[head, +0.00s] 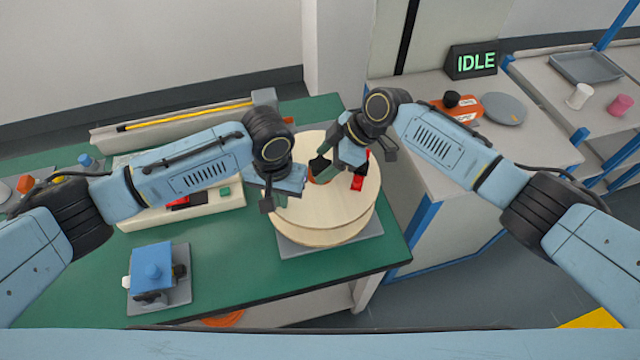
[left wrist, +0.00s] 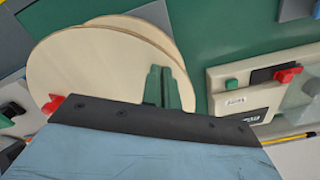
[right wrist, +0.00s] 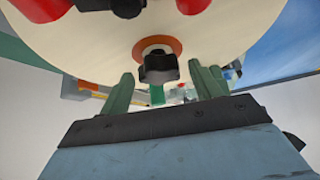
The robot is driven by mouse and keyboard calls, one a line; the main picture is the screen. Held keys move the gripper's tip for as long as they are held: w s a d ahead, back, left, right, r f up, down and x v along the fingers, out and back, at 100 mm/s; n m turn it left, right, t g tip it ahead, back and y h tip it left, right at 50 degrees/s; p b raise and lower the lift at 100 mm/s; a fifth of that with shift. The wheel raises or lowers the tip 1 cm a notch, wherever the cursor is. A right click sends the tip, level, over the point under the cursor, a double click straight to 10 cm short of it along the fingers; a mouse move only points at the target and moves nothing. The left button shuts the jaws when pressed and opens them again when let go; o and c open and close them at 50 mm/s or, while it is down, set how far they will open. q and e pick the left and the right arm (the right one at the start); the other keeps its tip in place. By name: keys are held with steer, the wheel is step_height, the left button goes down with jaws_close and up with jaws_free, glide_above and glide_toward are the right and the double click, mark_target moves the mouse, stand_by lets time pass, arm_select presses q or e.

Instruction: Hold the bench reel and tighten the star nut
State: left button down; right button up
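The wooden bench reel (head: 335,212) lies on a grey plate on the green bench, with two pale round flanges. My left gripper (head: 280,202) is at the reel's left edge. In the left wrist view its green fingers (left wrist: 162,87) are close together against the pale flange (left wrist: 100,65); whether any of the rim is between them is unclear. The black star nut (right wrist: 158,68) sits over an orange ring at the reel's centre. My right gripper (right wrist: 163,88) is open, its fingers apart on either side of the nut in the right wrist view, not visibly touching it.
A blue device (head: 152,265) stands on a grey base at the front left of the bench. A pale panel (head: 225,197) with red and green parts lies left of the reel. A side counter holds an IDLE sign (head: 473,61) and a grey disc (head: 503,108).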

steer(key=c, duration=0.7)
steer(key=shift+s+f+m+t, duration=0.15)
steer(key=shift+m+t, duration=0.35)
steer(key=shift+m, duration=0.3)
steer(key=m+t+h, duration=0.1)
steer(key=m+t, duration=0.2)
steer(key=m, duration=0.2)
steer(key=shift+m, duration=0.3)
steer(key=m+t+h, duration=0.1)
steer(key=m, duration=0.1)
steer(key=m+h, duration=0.1)
steer(key=m, duration=0.1)
steer(key=shift+r+t, duration=0.2)
steer(key=shift+t, duration=0.2)
steer(key=shift+o, duration=0.4)
steer(key=m+h, duration=0.2)
steer(key=m, duration=0.1)
steer(key=shift+w+t, duration=0.3)
steer(key=shift+t, duration=0.1)
steer(key=shift+o, duration=0.2)
steer(key=shift+d, duration=0.1)
steer(key=o, duration=0.8)
steer(key=shift+w+d, duration=0.1)
